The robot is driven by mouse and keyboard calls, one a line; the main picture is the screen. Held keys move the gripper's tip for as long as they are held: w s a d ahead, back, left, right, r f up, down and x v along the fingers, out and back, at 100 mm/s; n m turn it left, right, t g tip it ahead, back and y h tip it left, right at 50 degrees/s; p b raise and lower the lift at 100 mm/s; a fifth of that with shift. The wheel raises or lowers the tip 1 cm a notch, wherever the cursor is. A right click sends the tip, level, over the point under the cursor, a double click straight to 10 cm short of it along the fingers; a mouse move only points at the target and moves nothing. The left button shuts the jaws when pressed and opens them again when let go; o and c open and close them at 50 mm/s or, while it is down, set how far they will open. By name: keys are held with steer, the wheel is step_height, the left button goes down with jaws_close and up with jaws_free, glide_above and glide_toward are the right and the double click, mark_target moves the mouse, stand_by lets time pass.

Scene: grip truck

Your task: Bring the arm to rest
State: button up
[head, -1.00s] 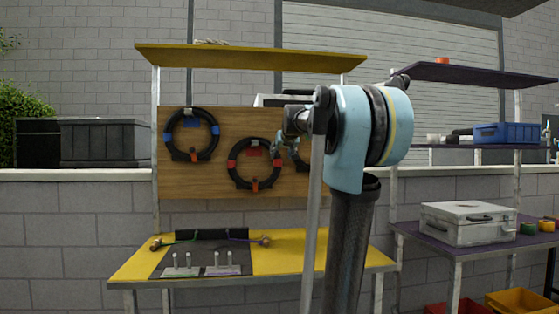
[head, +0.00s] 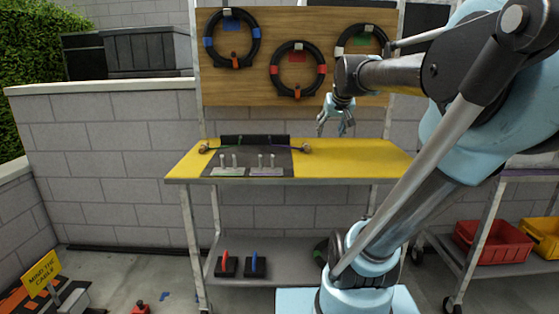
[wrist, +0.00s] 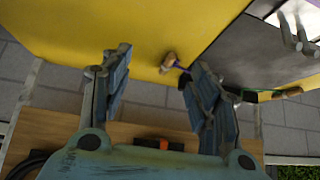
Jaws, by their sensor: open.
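My arm (head: 465,130) reaches in from the right in the head view, bent at its joints, with its base at the bottom. My gripper (head: 336,128) hangs above the right part of the yellow tabletop (head: 370,160), fingers pointing down, in front of the wooden board. In the wrist view my gripper (wrist: 150,85) is open, its two fingers well apart with nothing between them that they hold. A plug-like end on a purple cord (wrist: 168,62) shows on the yellow surface beyond the fingers.
Three rings with coloured marks, one of them blue-marked (head: 231,38), hang on the wooden board (head: 300,20). A dark mat (head: 270,160) with pegs lies on the table. Red and blue handled items (head: 240,265) sit on the shelf below. A yellow sign (head: 41,272) stands at left; a red bin (head: 492,242) at right.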

steer(key=s+f+g, duration=0.5)
steer(key=s+f, duration=1.9)
steer(key=f, duration=0.1)
steer(key=shift+s+d+g+h, duration=0.15)
steer(key=shift+d+g+h, duration=0.15)
steer(key=shift+d, duration=0.15)
steer(key=shift+f, duration=0.1)
steer(key=shift+w+f, duration=0.2)
steer(key=shift+w, duration=0.25)
